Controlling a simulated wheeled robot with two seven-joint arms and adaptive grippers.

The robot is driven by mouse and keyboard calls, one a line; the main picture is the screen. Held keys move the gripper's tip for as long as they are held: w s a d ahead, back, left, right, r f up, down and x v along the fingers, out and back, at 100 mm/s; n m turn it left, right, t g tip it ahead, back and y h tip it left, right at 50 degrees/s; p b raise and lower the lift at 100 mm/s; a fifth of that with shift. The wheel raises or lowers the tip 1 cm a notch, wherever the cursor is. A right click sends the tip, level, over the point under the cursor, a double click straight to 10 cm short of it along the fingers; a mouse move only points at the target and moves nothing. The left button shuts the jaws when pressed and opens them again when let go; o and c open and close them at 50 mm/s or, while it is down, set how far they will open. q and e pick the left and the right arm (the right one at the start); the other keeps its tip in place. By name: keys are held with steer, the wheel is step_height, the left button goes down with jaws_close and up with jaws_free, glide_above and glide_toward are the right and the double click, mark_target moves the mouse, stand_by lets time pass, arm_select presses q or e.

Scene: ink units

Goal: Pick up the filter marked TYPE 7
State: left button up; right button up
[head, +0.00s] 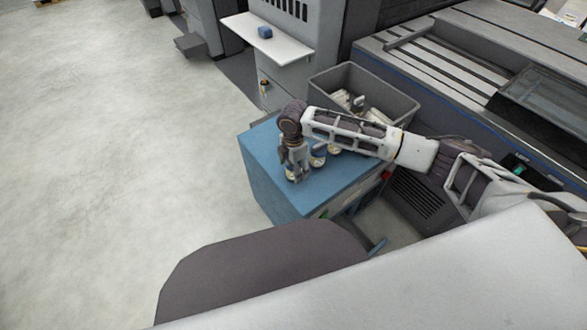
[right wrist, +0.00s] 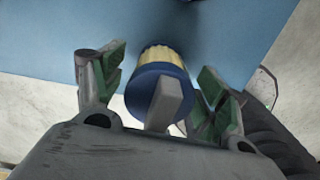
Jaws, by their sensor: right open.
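My right gripper (head: 296,172) points down over the blue cabinet top, near its front left corner. In the right wrist view my right gripper (right wrist: 160,92) is open, with green-padded fingers on either side of a filter (right wrist: 155,82). This filter has a dark blue end and a cream pleated body. A grey bar-like piece lies across its near face; I cannot tell what it belongs to. I see a gap on both sides, and no finger clearly touches it. Another small filter (head: 318,158) stands just right of the gripper. No TYPE marking is readable. My left gripper is not in view.
The blue cabinet (head: 262,180) has a flat top. A grey bin (head: 398,101) with pale items stands behind it, partly behind my right arm. A white shelf (head: 280,47) holds a small blue block (head: 265,32). Open floor lies left; a large grey machine stands right.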

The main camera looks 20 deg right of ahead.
steer(key=shift+c, duration=0.2)
steer(key=c, duration=1.1)
steer(key=shift+r, duration=0.15)
steer(key=shift+r, duration=0.75)
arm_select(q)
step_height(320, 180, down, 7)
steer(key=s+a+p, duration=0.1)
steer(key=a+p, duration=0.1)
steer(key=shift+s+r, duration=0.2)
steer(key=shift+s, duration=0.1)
arm_select(e)
steer(key=shift+r, duration=4.15)
